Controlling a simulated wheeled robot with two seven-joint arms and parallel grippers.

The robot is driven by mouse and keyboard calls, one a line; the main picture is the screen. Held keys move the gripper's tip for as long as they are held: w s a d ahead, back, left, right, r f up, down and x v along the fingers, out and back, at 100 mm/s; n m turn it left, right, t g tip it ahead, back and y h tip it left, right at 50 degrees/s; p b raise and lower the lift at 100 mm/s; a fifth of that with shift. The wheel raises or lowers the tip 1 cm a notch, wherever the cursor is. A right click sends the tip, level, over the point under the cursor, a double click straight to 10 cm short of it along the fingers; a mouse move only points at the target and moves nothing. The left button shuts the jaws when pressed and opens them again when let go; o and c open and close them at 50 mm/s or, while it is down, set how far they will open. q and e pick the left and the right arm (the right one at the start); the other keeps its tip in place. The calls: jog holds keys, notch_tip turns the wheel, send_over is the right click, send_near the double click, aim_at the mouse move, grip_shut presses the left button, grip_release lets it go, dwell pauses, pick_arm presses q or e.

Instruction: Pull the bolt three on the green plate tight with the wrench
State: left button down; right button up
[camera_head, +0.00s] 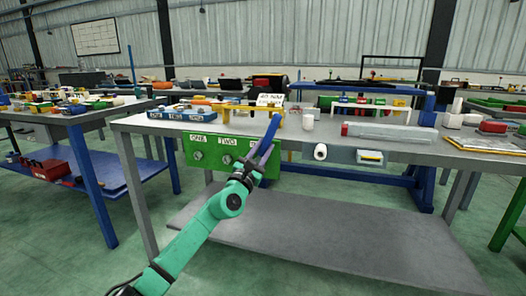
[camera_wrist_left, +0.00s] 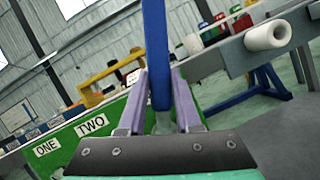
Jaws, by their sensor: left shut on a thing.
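The green plate (camera_head: 185,149) hangs upright on the front edge of the grey workbench, with white labels ONE (camera_head: 197,138) and TWO (camera_head: 228,142). Round bolts show under both labels: one bolt (camera_head: 197,156) and a second bolt (camera_head: 226,159). My left gripper (camera_head: 246,166) is in front of the plate's right part, shut on a blue wrench (camera_head: 271,129) that points up and to the right. Bolt three and most of its label are hidden behind the gripper and wrench. In the left wrist view the wrench (camera_wrist_left: 156,50) stands between the purple fingers; the plate (camera_wrist_left: 85,155) shows at left. My right gripper is out of view.
The grey workbench (camera_head: 400,150) carries a yellow stand, a white cup (camera_head: 307,122) and a coloured rack. A white roll (camera_head: 320,152) sticks out from the bench front, right of the plate. A lower shelf (camera_head: 330,235) is bare. Another blue-legged table stands left.

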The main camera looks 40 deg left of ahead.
pick_arm(q)
jog(key=shift+w+a, duration=0.1)
jog(key=shift+w, duration=0.15)
jog(key=shift+r, duration=0.1)
dwell(0.4)
jog(key=c, duration=1.2)
grip_release()
grip_shut()
